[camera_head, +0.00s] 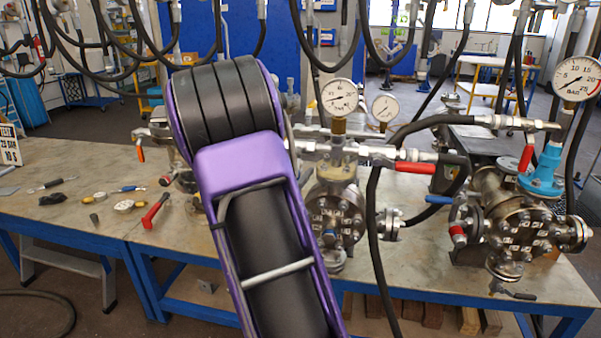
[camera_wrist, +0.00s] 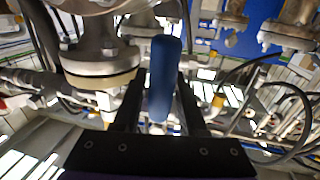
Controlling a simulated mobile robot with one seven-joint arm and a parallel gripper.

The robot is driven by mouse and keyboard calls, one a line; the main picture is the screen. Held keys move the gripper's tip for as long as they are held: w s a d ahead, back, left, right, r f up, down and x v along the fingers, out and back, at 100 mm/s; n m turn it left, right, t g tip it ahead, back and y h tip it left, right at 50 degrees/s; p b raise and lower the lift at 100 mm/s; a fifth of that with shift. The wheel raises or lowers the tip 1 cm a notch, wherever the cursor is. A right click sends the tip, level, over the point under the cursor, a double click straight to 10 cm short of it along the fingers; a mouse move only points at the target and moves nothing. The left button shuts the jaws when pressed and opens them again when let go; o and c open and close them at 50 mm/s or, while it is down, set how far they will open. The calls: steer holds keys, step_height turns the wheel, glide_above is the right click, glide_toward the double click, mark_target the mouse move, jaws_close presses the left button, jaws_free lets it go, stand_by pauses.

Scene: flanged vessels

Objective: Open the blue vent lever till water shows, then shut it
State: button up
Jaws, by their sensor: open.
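In the wrist view a blue lever handle (camera_wrist: 165,72) stands upright in the picture between the two dark fingers of my gripper (camera_wrist: 160,92). The fingers are open, one on each side of it, and narrow gaps seem to show; I cannot tell if either touches. In the head view my purple and black arm hides the gripper. A blue lever (camera_head: 438,199) shows there at the right vessel; I cannot tell whether it is the same one. No water is visible.
In the head view a flanged vessel (camera_head: 335,205) stands right of my arm, with a pressure gauge (camera_head: 339,97) above. Another vessel (camera_head: 517,232) stands further right, with a red lever (camera_head: 416,167) between. A black hose hangs in front. Loose tools lie on the bench (camera_head: 60,215).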

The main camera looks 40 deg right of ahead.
steer(key=shift+w+d, duration=0.1)
steer(key=shift+d, duration=0.1)
jaws_close()
stand_by(1.4)
